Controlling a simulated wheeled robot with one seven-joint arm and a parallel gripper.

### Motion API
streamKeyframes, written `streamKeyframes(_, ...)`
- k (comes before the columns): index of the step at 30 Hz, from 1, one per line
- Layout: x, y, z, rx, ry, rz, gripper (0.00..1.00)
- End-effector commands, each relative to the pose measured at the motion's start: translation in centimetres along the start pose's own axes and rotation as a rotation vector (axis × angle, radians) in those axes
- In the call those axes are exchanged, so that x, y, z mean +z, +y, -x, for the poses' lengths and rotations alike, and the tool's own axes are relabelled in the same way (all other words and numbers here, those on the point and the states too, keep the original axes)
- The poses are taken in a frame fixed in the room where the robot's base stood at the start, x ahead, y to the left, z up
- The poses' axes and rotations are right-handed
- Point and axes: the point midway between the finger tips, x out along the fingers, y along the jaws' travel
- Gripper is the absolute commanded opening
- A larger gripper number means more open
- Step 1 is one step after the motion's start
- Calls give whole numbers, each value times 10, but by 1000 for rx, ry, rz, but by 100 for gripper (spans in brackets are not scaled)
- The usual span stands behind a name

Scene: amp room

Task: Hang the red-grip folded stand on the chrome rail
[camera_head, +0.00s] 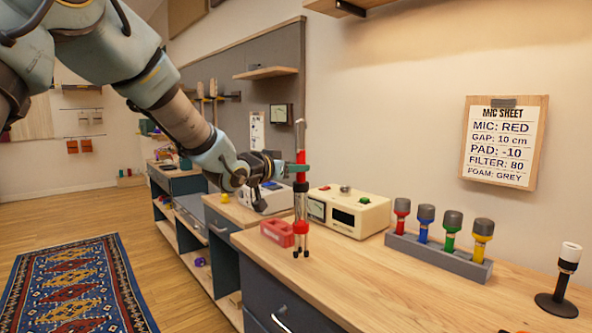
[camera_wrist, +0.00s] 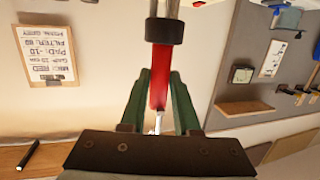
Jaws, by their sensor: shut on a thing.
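The red-grip folded stand (camera_head: 301,200) is upright in the head view, with a pale hook at its top, a red grip, a dark shaft, a red collar and short dark feet. My gripper (camera_head: 298,172) is shut on its red grip. In the wrist view the green fingers of my gripper (camera_wrist: 160,100) press both sides of the red grip (camera_wrist: 160,75). The stand's feet show in front of the bench; whether they touch it I cannot tell. A thin rail (camera_head: 82,108) with hanging items is on the far left wall; I cannot tell whether it is the chrome rail.
The wooden bench (camera_head: 400,280) holds a red block (camera_head: 277,232), a cream meter box (camera_head: 350,211), a grey rack (camera_head: 437,256) of coloured microphones and a black stand (camera_head: 560,290). A patterned rug (camera_head: 75,290) lies on open floor to the left.

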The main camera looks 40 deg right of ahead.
Motion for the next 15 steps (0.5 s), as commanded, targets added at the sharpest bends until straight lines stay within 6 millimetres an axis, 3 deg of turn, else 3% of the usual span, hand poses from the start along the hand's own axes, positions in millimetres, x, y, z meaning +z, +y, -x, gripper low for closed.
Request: streamKeyframes(15, -27, 0, 4, 0, 3, -1, 0)
